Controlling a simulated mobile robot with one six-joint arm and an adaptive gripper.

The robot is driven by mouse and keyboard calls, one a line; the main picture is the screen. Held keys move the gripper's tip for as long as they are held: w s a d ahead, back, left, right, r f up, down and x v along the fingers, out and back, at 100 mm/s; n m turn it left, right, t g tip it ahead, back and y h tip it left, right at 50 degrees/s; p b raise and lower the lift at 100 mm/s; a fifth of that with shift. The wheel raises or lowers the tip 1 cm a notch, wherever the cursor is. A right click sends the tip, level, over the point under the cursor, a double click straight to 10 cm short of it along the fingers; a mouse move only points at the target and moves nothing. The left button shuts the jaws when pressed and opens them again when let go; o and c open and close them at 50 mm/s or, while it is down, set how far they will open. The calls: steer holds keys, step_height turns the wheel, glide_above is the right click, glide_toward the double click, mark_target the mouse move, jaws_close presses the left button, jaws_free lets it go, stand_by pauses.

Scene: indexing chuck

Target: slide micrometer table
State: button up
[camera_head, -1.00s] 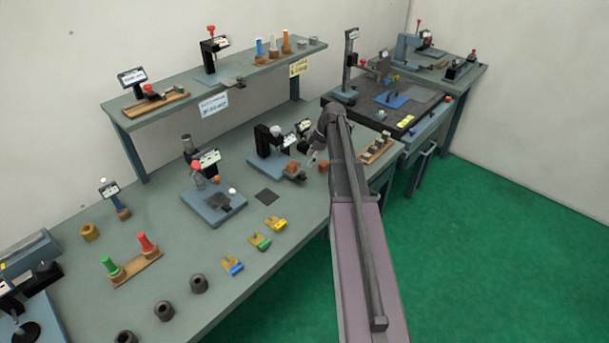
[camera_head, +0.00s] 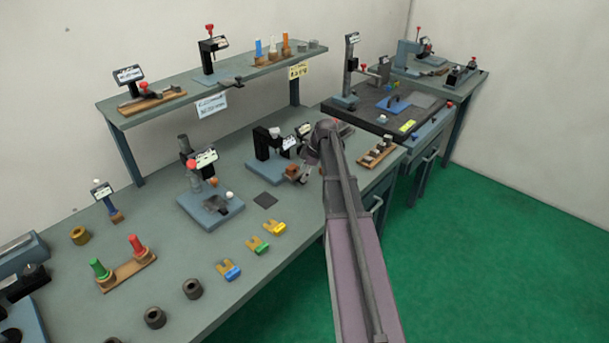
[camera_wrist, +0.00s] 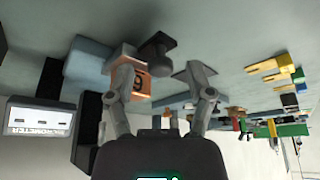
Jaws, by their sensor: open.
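The micrometer stand (camera_head: 260,150) has a black frame, a blue base and a tilted display; it stands on the long bench, left of my gripper. In the wrist view, tilted over, its display (camera_wrist: 40,118) reads MICROMETER. An orange-brown block (camera_head: 292,171) sits at the stand's right end; a numbered orange block (camera_wrist: 143,84) shows by my left finger in the wrist view, with a dark rounded part (camera_wrist: 157,52) beside it. My gripper (camera_wrist: 160,78) is open, fingers apart near these parts. Contact cannot be told. My arm hides some of the area in the head view.
A gauge stand (camera_head: 208,203) and a dark square pad (camera_head: 265,200) lie left. Yellow, green and blue forked pieces (camera_head: 257,245) line the front. A wooden block rack (camera_head: 378,153) stands right of my arm. A shelf (camera_head: 150,107) runs behind.

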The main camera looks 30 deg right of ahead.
jaws_close()
steer(key=w, duration=0.2)
steer(key=w+a, duration=0.1)
steer(key=w, duration=0.2)
steer(key=w+a, duration=0.1)
steer(key=w, duration=0.1)
steer(key=shift+w+a, duration=0.2)
steer(key=shift+a, duration=0.05)
steer(key=shift+w+a+r, duration=0.1)
steer(key=shift+w+a, duration=0.05)
steer(key=shift+w, duration=0.1)
jaws_free()
steer(key=shift+w, duration=0.15)
steer(key=shift+s, duration=0.2)
